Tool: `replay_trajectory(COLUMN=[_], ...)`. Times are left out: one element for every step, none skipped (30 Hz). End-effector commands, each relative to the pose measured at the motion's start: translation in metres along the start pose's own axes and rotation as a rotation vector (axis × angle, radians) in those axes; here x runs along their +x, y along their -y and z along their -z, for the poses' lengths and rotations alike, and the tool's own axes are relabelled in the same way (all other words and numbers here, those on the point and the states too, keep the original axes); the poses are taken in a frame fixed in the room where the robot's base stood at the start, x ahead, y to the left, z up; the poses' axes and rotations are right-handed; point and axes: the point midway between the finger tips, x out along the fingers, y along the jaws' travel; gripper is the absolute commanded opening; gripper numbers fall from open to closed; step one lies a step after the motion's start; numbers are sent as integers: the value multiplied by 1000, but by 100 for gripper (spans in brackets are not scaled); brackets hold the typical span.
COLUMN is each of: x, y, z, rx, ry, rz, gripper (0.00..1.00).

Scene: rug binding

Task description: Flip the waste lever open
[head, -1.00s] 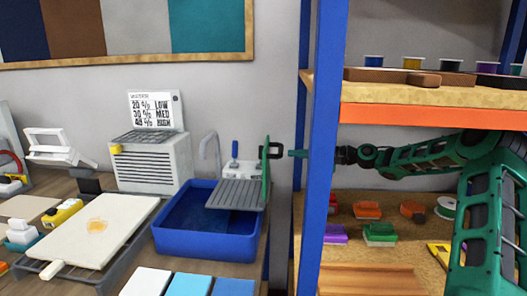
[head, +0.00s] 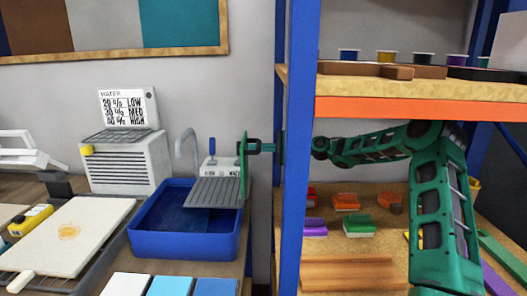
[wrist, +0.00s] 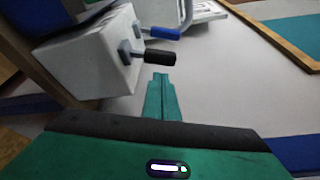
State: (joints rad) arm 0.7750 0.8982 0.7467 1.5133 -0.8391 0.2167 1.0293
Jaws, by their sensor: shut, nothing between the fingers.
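A small white box with levers (head: 215,168) stands behind the sink at the wall. In the wrist view the box (wrist: 85,60) carries two levers side by side, one with a blue handle (wrist: 163,33) and one with a black handle (wrist: 159,57). I cannot read which is the waste lever. My gripper (wrist: 160,82) is shut and empty, its tips just short of the black handle in the picture, with a gap showing between them. In the head view my gripper (head: 243,165) is edge-on at the right of the box and partly hides it.
A blue sink (head: 185,243) with a grey ribbed drainer (head: 215,192) lies below my gripper. A grey tap (head: 187,145) rises behind it. A blue shelf post (head: 295,150) stands close in front of my forearm, with an orange-edged shelf (head: 400,108) above.

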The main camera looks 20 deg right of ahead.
Motion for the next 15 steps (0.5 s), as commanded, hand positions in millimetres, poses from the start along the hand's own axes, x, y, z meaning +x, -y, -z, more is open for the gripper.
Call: replay_trajectory(x=[8, 11, 14, 17, 19, 21, 22, 23, 24, 24, 25, 25, 25, 25, 25], y=[0, 0, -1, -1, -1, 0, 0, 0, 0, 0, 0, 0, 0, 0, 0], z=[0, 0, 0, 0, 0, 0, 0, 0, 0, 0, 0, 0, 0, 0, 0], rx=[0, 1, 1, 1, 1, 1, 1, 1, 1, 1, 1, 1, 1, 1, 1], ry=[1, 1, 1, 1, 1, 1, 1, 0, 0, -1, -1, -1, -1, -1, -1], rz=[0, 0, 0, 0, -1, 0, 0, 0, 0, -1, -1, -1, -1, -1, -1], gripper=[0, 0, 0, 0, 0, 0, 0, 0, 0, 0, 0, 0, 0, 0, 0])
